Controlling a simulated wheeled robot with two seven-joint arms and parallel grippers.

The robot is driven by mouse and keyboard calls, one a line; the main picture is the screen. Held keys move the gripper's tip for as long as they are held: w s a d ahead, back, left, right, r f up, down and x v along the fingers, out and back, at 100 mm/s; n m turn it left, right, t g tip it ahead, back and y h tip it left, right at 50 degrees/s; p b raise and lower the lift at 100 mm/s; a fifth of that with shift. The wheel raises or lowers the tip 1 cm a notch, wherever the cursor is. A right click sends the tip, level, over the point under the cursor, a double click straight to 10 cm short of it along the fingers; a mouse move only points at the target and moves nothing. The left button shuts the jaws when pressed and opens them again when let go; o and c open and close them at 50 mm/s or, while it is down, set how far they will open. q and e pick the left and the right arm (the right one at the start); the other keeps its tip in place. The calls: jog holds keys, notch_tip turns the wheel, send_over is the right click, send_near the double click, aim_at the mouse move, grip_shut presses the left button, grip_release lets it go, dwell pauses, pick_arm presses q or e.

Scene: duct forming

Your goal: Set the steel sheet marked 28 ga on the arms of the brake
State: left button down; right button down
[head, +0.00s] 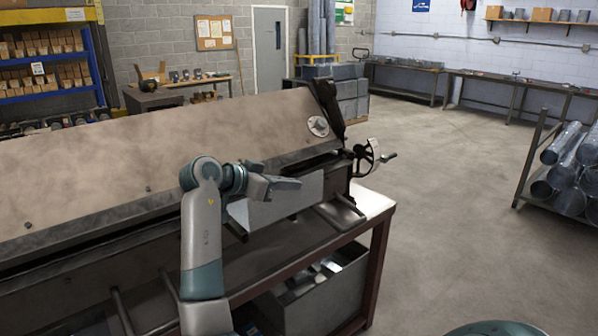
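The brake (150,150) is a long machine with a worn tan top, running from the left edge to the middle of the head view. A plain grey sheet (300,197) is at its front, near the right end, by a short dark arm (236,229) of the brake. No marking is legible on it.
A grey metal bin (325,292) stands below the bench (376,208). A rack of round ducts (568,170) is at the right. The concrete floor (450,220) between them is clear.

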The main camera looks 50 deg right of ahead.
jog(key=shift+s+a, duration=0.3)
jog(key=shift+a, duration=0.2)
jog(key=shift+w, duration=0.2)
jog(key=w, duration=0.3)
jog(key=w+d+f+b, duration=0.1)
jog(key=w, duration=0.2)
jog(key=w+f+b, duration=0.1)
jog(key=w, duration=0.2)
jog(key=shift+w+d+f, duration=0.15)
jog(key=shift+w+d, duration=0.05)
jog(key=shift+w, duration=0.15)
jog(key=shift+s+f+b, duration=0.1)
jog(key=shift+f+b, duration=0.9)
jog(key=shift+f, duration=0.15)
jog(key=shift+f, duration=0.25)
jog(key=c, duration=1.9)
grip_release()
jog(key=shift+c, duration=0.2)
